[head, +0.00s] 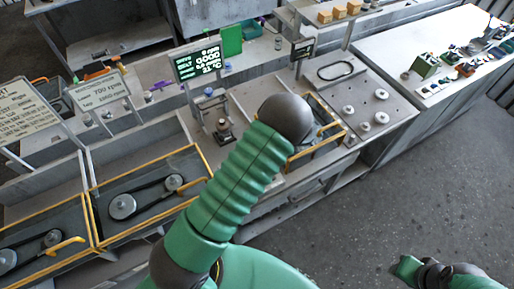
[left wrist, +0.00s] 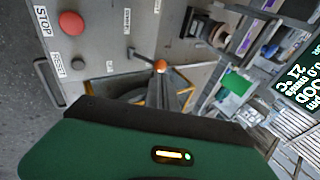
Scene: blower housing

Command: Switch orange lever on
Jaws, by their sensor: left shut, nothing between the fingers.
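In the left wrist view an orange ball knob (left wrist: 160,66) sits on the end of a short dark lever on a grey panel (left wrist: 105,30). My left gripper (left wrist: 167,78) is shut and empty. Its fingertips lie close to the knob; I cannot tell whether they touch it. In the head view my left arm reaches over the bench, and its dark joint hides the gripper and the lever. Part of my right arm shows at the lower right, but I make out no right fingers.
A red STOP button (left wrist: 71,23) and a handle (left wrist: 48,82) are on the panel. A lit display (head: 197,64) stands behind the bench. Yellow-framed bays with belts and pulleys (head: 123,206) lie at left. A side table (head: 440,88) holds small parts. Floor at right is clear.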

